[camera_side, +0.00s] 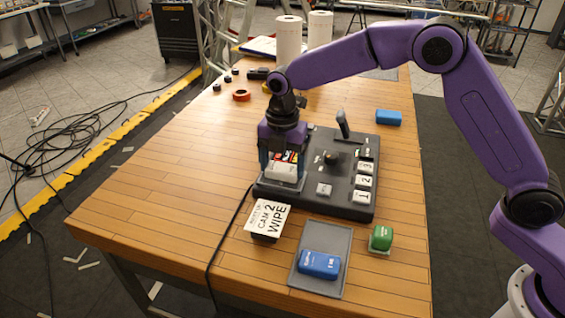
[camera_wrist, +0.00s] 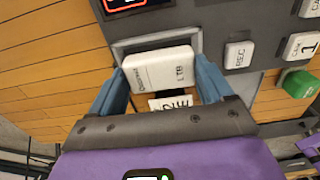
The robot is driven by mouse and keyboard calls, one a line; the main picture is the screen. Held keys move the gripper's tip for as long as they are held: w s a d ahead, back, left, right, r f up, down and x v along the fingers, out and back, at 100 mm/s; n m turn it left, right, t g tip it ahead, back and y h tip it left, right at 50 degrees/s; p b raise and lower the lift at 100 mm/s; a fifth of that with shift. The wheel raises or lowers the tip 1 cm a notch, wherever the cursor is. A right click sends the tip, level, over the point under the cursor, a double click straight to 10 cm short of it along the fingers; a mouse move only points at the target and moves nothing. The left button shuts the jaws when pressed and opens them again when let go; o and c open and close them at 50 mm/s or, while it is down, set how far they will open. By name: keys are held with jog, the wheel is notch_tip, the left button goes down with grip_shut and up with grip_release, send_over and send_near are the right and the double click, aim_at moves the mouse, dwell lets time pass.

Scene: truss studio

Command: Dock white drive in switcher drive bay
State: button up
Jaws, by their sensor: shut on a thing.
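The white drive (camera_side: 281,171), marked 1 TB, lies flat between the fingers of my gripper (camera_side: 283,168). It also shows in the wrist view (camera_wrist: 160,68), where the blue fingers of my gripper (camera_wrist: 165,85) close on its two sides. The dark switcher (camera_side: 347,203) lies on the table. Its grey-rimmed drive bay (camera_side: 289,189) is at the front left corner, directly under the drive. In the wrist view the bay rim (camera_wrist: 197,42) shows behind and beside the drive. I cannot tell whether the drive touches the bay floor.
A card reading CAM 2 WIPE (camera_side: 268,217) stands just in front of the bay. A blue drive (camera_side: 319,264) lies on a grey tray (camera_side: 335,240), with a green item (camera_side: 381,238) beside it. A black cable (camera_side: 214,248) runs left of the switcher.

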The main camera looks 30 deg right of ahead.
aim_at(283, 168)
jog(key=shift+f, duration=0.6)
jog(key=o, duration=0.9)
jog(key=shift+r, duration=0.1)
jog(key=shift+r, duration=5.45)
jog(key=shift+s, duration=0.1)
jog(key=s+d+f+m, duration=0.1)
jog(key=s+d+m, duration=0.3)
jog(key=s, duration=0.7)
jog(key=s+d+f+m, duration=0.1)
jog(key=s+d+m, duration=0.4)
jog(key=s+d, duration=0.4)
jog(key=s+d+f+m, duration=0.2)
jog(key=s+d+m, duration=0.3)
jog(key=s, duration=1)
jog(key=shift+s+d, duration=0.2)
jog(key=shift+d, duration=0.6)
